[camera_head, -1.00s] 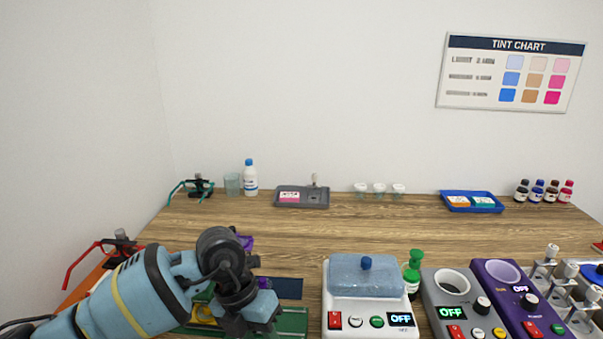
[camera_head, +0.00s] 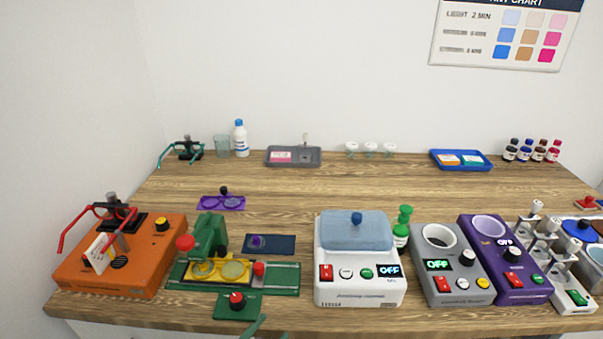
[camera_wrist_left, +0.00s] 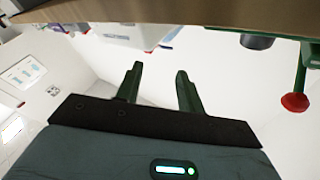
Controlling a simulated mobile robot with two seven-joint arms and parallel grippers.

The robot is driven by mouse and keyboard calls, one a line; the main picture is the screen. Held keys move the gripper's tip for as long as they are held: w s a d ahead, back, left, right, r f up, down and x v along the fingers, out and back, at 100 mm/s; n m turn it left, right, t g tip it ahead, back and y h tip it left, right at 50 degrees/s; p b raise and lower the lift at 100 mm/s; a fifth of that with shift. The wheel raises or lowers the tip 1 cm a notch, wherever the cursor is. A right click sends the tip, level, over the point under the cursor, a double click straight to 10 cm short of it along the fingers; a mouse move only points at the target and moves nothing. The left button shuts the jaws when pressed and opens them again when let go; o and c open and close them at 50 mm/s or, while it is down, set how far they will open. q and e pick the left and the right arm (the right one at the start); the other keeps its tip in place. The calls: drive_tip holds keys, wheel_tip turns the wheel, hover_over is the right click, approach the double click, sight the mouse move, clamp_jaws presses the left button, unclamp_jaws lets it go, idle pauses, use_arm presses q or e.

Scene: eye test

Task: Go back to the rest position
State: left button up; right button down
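My left gripper (camera_head: 257,323) shows only as greenish fingertips at the bottom edge of the head view, just in front of the table's front edge, below the green control box (camera_head: 237,306). In the left wrist view its two green fingers (camera_wrist_left: 159,70) stand apart with nothing between them. The wrist view looks past the fingers at a white surface, with the table's edge (camera_wrist_left: 190,12) along the top. The rest of the left arm is hidden below the head view. My right gripper is in neither view.
On the wooden table (camera_head: 370,190) stand an orange device (camera_head: 140,265) with red glasses, a green press (camera_head: 208,236), a white cleaner (camera_head: 360,290), a grey device (camera_head: 450,290) and a purple device (camera_head: 505,265). Trays and bottles line the back. The table's middle is clear.

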use_arm(q)
drive_tip(key=s+a+f+n+g+y, duration=0.3)
drive_tip(key=s+a+f+n+y, duration=0.2)
drive_tip(key=s+f, duration=0.5)
drive_tip(key=s+a+f+n+g+y, duration=0.4)
drive_tip(key=s+a+f, duration=0.4)
drive_tip(key=s+f, duration=0.2)
wheel_tip(320, 180, down, 2)
drive_tip(key=shift+a+f+n+y, duration=0.1)
drive_tip(key=shift+a+n+y, duration=0.3)
drive_tip(key=shift+n+y, duration=0.3)
